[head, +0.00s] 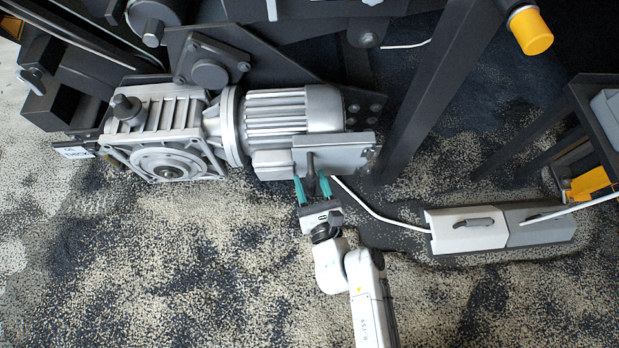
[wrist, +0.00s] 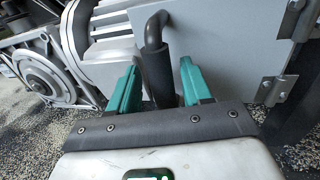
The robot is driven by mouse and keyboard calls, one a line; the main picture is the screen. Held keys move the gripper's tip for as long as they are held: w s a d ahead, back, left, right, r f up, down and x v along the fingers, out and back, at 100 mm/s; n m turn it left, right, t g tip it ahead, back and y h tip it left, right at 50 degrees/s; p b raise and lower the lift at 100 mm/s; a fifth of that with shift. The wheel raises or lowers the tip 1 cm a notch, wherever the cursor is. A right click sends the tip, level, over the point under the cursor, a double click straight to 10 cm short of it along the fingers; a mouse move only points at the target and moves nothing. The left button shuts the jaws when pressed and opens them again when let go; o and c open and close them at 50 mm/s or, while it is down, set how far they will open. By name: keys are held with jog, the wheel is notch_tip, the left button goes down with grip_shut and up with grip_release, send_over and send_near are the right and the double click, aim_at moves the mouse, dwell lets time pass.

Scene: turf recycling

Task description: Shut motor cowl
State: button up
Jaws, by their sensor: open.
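The motor cowl (head: 345,154) is a flat grey plate at the lower right of the finned motor (head: 290,110) in the head view. It also fills the upper right of the wrist view (wrist: 220,45), with hinges along its right edge. I cannot tell how far open it stands. Its dark bar handle (head: 310,160) is near its left side; in the wrist view the handle (wrist: 155,65) bends out towards me. My gripper (head: 312,184) is open, with its teal fingers on either side of the handle. A gap shows beside the handle in the wrist view.
A ribbed gearbox (head: 160,125) adjoins the motor on the left. A dark slanted frame post (head: 435,85) stands to the right. A white and grey box (head: 470,230) with a white cable lies on the speckled ground at right. The ground at lower left is clear.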

jog(key=p+v, duration=0.2)
jog(key=v, duration=0.8)
jog(key=shift+p, duration=0.4)
jog(key=s+d+r+n+g+h, duration=0.15)
jog(key=d+r+n+g, duration=0.25)
jog(key=d+n, duration=0.55)
jog(key=d+r+n+g+h, duration=0.2)
jog(key=d+r+n+g, duration=0.3)
jog(key=n, duration=0.8)
jog(key=d+r+n+g+h, duration=0.1)
jog(key=d+r+n+g, duration=0.2)
jog(key=d+n, duration=0.65)
jog(key=s+f+g+p, duration=0.3)
jog(key=s+f+g, duration=0.1)
jog(key=s, duration=0.6)
notch_tip(320, 180, up, 37)
jog(key=p, duration=3.7)
jog(key=shift+s+r+n, duration=0.25)
jog(key=shift+s+n, duration=0.05)
jog(key=shift+s, duration=0.05)
